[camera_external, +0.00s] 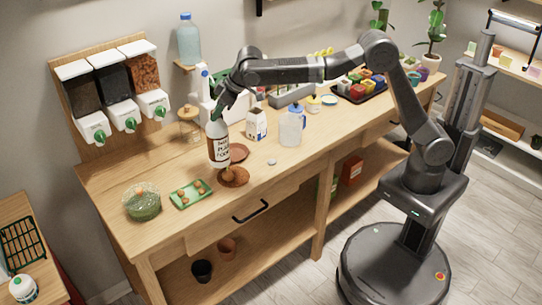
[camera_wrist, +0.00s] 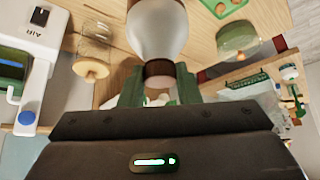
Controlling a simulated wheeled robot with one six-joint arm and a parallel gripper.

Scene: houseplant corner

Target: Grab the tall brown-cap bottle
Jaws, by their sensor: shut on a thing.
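The tall bottle (camera_external: 218,146), white with a dark-lettered label, is upright near the front of the wooden bench. Its top is hidden by my gripper (camera_external: 220,105) in the external view. In the wrist view the pale bottle body (camera_wrist: 157,28) runs away from my gripper (camera_wrist: 159,88). Its brown cap (camera_wrist: 158,70) sits between the two green fingers, which are shut on it. I cannot tell whether the bottle's base touches anything below.
Terracotta saucers (camera_external: 236,178) lie just below and behind the bottle. A green tray (camera_external: 190,200) and a glass bowl (camera_external: 142,204) are to the left. A carton (camera_external: 256,124) and a blue-lidded jug (camera_external: 292,128) stand to the right. Dispensers (camera_external: 115,88) hang behind.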

